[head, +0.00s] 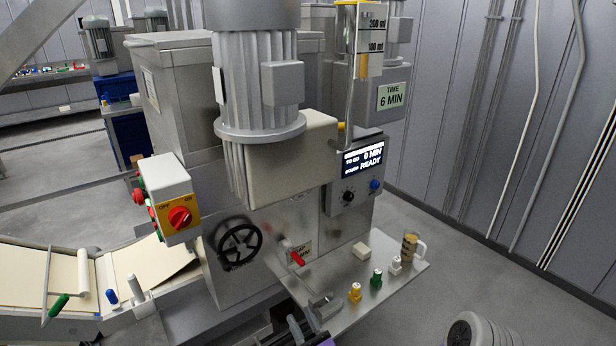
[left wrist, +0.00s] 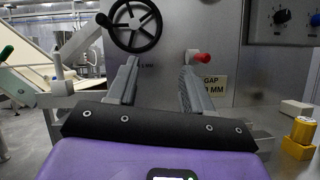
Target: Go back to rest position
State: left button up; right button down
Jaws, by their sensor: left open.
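My left gripper (head: 318,310) is at the bottom of the head view, low in front of the pasta machine (head: 290,160). In the left wrist view its two grey fingers (left wrist: 160,85) are spread apart with nothing between them. They point toward the machine's front, with the black handwheel (left wrist: 135,25) above and to the left. The red-tipped lever (left wrist: 203,58) stands just beyond the right finger. In the head view the handwheel (head: 239,243) and the red lever (head: 297,258) are above the gripper. My right gripper shows in neither view.
A metal shelf (head: 345,295) carries yellow, green and white capped pieces, a pale block and a tan mug (head: 412,248). A dough sheet (head: 40,275) lies on a conveyor at left. A switch box (head: 165,195) juts out.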

pick_arm(q)
jog(key=a+f+n+g+y, duration=0.25)
jog(key=a+f+g, duration=0.25)
jog(key=a, duration=0.3)
jog(key=s+a+f+n+g+h+p, duration=0.1)
jog(key=s+a+f+n+g, duration=0.6)
jog(key=s+a+f+g, duration=0.35)
jog(key=s+d+f+n+g+h+p, duration=0.1)
jog(key=s+f+n+g+h, duration=0.25)
jog(key=s, duration=0.45)
jog(key=s+f+n+g+h, duration=0.3)
jog(key=s+n+g+h, duration=0.15)
jog(key=s, duration=0.35)
jog(key=s+d+r+n+h+p, duration=0.1)
jog(key=s+d+r+n+h, duration=0.1)
jog(key=s+d+n+h, duration=0.4)
jog(key=w+d+r+n+t+h+p, duration=0.1)
jog(key=w+d+r+n+t+h, duration=0.2)
jog(key=r+n, duration=0.3)
jog(key=w+n+t+h, duration=0.1)
jog(key=n, duration=0.4)
jog(key=shift+w+d+r, duration=0.15)
jog(key=shift+d+r, duration=0.05)
jog(key=shift+r, duration=0.05)
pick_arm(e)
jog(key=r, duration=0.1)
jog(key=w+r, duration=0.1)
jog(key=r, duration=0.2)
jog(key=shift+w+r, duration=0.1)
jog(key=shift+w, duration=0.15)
